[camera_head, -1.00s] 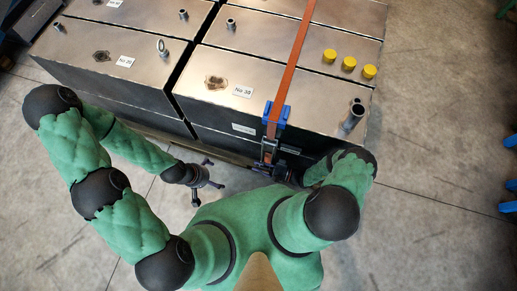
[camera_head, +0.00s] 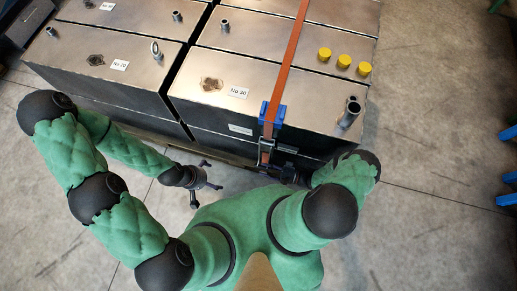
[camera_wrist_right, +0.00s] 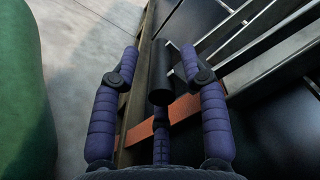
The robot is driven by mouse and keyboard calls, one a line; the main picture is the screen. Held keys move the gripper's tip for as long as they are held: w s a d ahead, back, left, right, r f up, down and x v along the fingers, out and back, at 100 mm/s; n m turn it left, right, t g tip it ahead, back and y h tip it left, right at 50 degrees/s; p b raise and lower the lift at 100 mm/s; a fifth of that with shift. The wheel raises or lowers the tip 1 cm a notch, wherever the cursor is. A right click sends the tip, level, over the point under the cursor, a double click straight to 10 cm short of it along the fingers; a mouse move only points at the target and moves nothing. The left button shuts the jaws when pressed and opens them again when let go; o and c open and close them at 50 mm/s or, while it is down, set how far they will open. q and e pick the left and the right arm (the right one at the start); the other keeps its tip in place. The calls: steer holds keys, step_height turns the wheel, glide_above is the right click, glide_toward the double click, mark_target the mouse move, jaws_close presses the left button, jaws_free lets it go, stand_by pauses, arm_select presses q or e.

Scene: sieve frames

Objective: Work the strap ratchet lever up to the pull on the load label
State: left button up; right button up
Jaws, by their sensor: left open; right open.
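The orange strap (camera_head: 289,60) runs over the tank top and through a blue edge protector (camera_head: 273,114) down to the ratchet (camera_head: 265,148) on the front face. My right gripper (camera_head: 262,164) is low at the ratchet. In the right wrist view its open fingers (camera_wrist_right: 160,62) stand either side of a black cylindrical bar (camera_wrist_right: 160,75), apparently the lever's handle; contact is unclear. The strap (camera_wrist_right: 182,135) passes behind the fingers. My left gripper (camera_head: 209,174) is open and empty, left of the ratchet. Small pale labels (camera_head: 240,129) on the front face are unreadable; I cannot tell which is the load label.
Metal tanks (camera_head: 140,45) stand side by side, with pipe stubs and yellow caps (camera_head: 344,61) on top. Metal bars (camera_wrist_right: 262,60) lie right of the right fingers. Blue legs (camera_head: 507,178) stand at the far right. Concrete floor (camera_head: 440,150) is clear to the right.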

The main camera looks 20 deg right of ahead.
steer(key=v, duration=0.7)
